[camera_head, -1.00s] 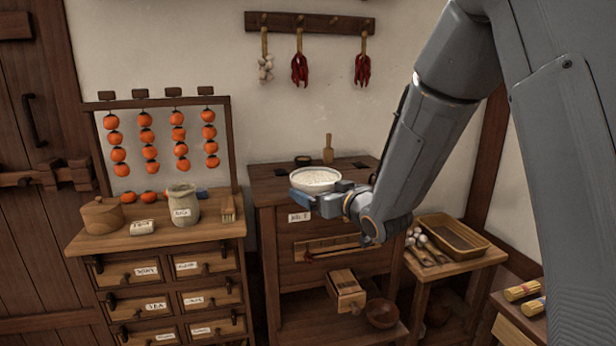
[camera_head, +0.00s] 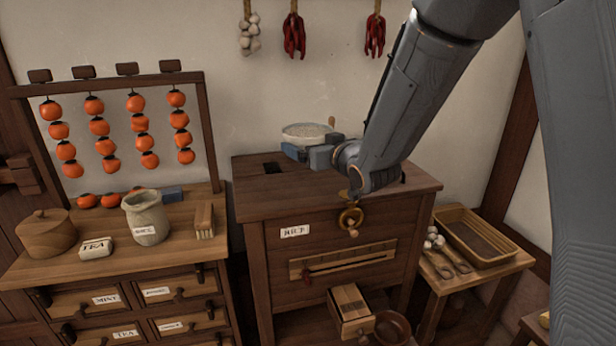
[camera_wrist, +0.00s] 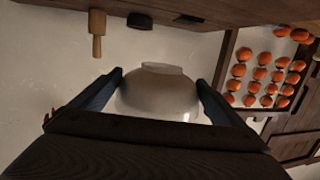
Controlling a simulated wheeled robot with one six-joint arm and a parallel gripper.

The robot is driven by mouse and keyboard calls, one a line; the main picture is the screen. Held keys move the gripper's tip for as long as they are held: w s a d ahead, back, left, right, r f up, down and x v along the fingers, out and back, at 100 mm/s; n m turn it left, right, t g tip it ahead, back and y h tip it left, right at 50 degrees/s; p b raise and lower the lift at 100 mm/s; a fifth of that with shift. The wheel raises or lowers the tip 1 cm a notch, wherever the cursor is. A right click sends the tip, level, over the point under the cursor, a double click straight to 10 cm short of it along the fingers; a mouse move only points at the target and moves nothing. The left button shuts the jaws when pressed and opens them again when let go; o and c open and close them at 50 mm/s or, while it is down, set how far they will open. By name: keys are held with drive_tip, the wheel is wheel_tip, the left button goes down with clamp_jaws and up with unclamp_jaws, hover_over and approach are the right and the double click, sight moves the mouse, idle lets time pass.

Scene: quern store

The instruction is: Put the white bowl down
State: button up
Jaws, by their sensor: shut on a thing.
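My gripper (camera_head: 308,152) is shut on the white bowl (camera_head: 306,131) and holds it upright above the back of the wooden cabinet's top (camera_head: 350,187). The bowl's pale contents show at its rim. In the wrist view the bowl (camera_wrist: 160,95) sits between the two fingers, its foot ring clear of any surface. The cabinet has a small label (camera_head: 295,231), a brass crank (camera_head: 351,218) and a dark square opening (camera_head: 272,169) in its top. The part of the top behind my gripper is hidden.
A wooden mallet (camera_wrist: 97,35) and a small dark block (camera_wrist: 139,21) stand near the bowl. Left, a chest holds a jar (camera_head: 146,218), a brush (camera_head: 204,220) and a rack of persimmons (camera_head: 138,124). Right, a low table bears a basket (camera_head: 478,235). The cabinet's front top is clear.

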sight(311, 188)
drive_tip(key=shift+f+p, duration=1)
drive_tip(key=shift+f, duration=3.85)
drive_tip(key=shift+f, duration=0.15)
drive_tip(key=o, duration=1)
drive_tip(key=shift+f, duration=0.1)
drive_tip(key=shift+o, duration=0.2)
drive_tip(key=shift+r, duration=0.2)
drive_tip(key=b+v, duration=0.3)
drive_tip(key=v, duration=0.9)
